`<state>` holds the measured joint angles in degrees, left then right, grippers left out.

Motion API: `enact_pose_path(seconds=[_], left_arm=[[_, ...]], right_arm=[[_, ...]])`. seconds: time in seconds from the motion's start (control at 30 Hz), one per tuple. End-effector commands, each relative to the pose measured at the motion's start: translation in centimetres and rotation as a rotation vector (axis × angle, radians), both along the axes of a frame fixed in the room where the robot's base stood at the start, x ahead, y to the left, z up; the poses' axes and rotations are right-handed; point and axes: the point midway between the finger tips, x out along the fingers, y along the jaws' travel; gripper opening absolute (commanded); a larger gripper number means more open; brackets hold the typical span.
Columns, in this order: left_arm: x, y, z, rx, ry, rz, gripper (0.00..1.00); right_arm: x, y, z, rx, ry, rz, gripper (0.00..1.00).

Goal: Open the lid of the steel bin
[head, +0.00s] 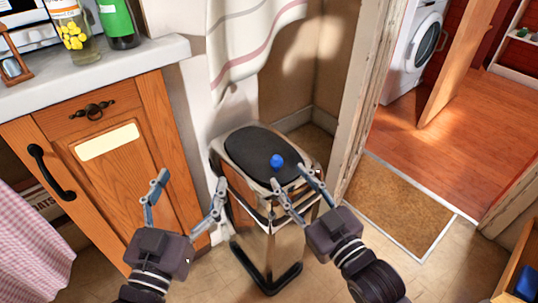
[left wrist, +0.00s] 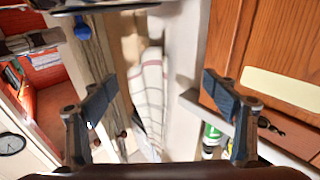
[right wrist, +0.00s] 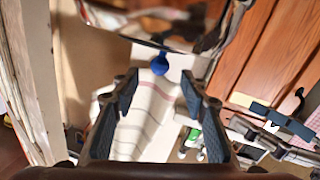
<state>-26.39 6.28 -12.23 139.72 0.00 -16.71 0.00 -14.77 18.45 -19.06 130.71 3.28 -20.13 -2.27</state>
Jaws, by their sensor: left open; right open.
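The steel bin (head: 262,238) stands on the floor between the wooden cabinet and the doorway. Its lid (head: 250,148), a dark panel in a pale rim, looks shut. A blue knob (head: 277,161) stands on the lid toward the right; it also shows in the right wrist view (right wrist: 160,65), and in the left wrist view (left wrist: 82,28). My right gripper (head: 289,178) is open and empty, its fingertips near the bin's front right edge, just short of the knob. My left gripper (head: 190,182) is open and empty, left of the bin in front of the cabinet.
The wooden cabinet (head: 150,130) with a stone counter (head: 130,60) stands close on the left. A striped cloth (head: 245,50) hangs behind the bin. A door frame (head: 362,85) rises right of it, with a brown mat (head: 405,210) in the doorway.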

Motion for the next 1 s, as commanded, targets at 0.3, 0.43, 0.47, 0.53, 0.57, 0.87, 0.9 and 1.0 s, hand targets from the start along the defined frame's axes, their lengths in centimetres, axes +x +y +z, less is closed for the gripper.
enact_pose_path(seconds=[0.3, 0.43, 0.47, 0.53, 0.57, 0.87, 0.9, 1.0], left_arm=[[-0.6, -0.4, 3.6, -0.046, -0.171, -0.011, 0.8], [-1.3, -0.4, 5.8, -0.074, -0.272, -0.017, 0.8], [-1.5, -0.5, 6.2, -0.079, -0.295, -0.018, 0.8], [-1.9, -0.5, 7.1, -0.091, -0.336, -0.02, 0.8], [-2.0, -0.5, 7.5, -0.096, -0.352, -0.021, 0.8], [-2.7, -0.4, 8.9, -0.114, -0.416, -0.023, 0.8], [-2.7, -0.4, 8.9, -0.114, -0.416, -0.023, 0.8], [-2.7, -0.4, 8.9, -0.113, -0.415, -0.023, 0.8]], right_arm=[[3.3, 1.5, 0.0, 0.002, -0.005, 0.0, 0.4], [5.0, 2.3, 0.0, 0.003, -0.003, 0.001, 0.4], [5.3, 2.4, -0.1, 0.002, -0.002, 0.0, 0.4], [5.9, 2.7, -0.1, 0.003, -0.001, -0.001, 0.4], [6.1, 2.8, -0.1, 0.003, -0.001, -0.001, 0.4], [7.0, 3.3, 0.0, 0.001, 0.0, 0.0, 0.4], [7.0, 3.3, 0.0, 0.001, 0.0, 0.0, 0.4], [7.0, 3.2, 0.0, 0.0, 0.0, 0.0, 0.4]])
